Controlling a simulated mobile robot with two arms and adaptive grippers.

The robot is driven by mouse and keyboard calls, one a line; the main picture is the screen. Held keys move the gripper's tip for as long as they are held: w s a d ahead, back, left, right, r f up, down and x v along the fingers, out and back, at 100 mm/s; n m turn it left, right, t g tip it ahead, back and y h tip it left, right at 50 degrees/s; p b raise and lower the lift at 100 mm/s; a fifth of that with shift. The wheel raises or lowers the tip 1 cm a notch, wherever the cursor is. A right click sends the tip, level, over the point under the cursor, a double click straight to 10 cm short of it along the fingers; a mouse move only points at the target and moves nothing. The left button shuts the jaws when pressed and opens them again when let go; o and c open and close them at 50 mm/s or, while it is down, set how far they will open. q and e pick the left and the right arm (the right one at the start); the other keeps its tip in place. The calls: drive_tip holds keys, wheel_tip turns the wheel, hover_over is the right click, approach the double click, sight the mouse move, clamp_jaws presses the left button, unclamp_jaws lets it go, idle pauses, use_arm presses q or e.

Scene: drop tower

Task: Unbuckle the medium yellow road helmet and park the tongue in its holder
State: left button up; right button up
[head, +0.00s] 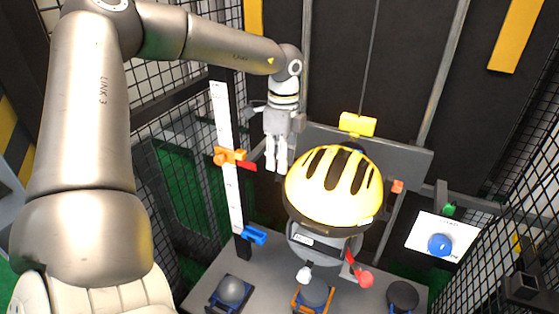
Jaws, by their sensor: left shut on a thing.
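The yellow helmet (338,206) with dark slots sits on a grey headform (322,252) at centre right. A red piece with a round end (363,277) hangs low on the headform's right side, and a small white knob (304,274) shows low on its left. I cannot tell from here which is the buckle or the tongue. My left gripper (276,166) points down just left of the helmet's upper left edge. Its pale fingers are close together on something too small or hidden to make out. My right gripper is out of view.
A white scale post (226,150) with an orange slider (230,156) and a blue clamp (254,235) stands left of the gripper. A panel with a blue button (439,245) is at right. Mesh walls enclose the sides.

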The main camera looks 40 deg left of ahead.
use_arm(q)
drive_tip(key=shift+r, duration=1.05)
drive_tip(key=shift+a+r, duration=0.15)
drive_tip(key=shift+r, duration=0.25)
drive_tip(key=shift+s+a+f+b, duration=0.25)
drive_tip(key=shift+s+a, duration=0.15)
drive_tip(key=shift+s, duration=0.2)
drive_tip(key=shift+s+a+f+b, duration=0.1)
drive_tip(key=shift+s+a+b, duration=0.15)
drive_tip(key=shift+s+a, duration=0.25)
drive_tip(key=shift+c, duration=0.2)
drive_tip(key=s+f+b, duration=0.5)
drive_tip(key=f+b, duration=0.2)
drive_tip(key=b, duration=0.1)
drive_tip(key=shift+s+d+f, duration=0.3)
drive_tip(key=shift+s+d, duration=0.05)
drive_tip(key=shift+s, duration=0.05)
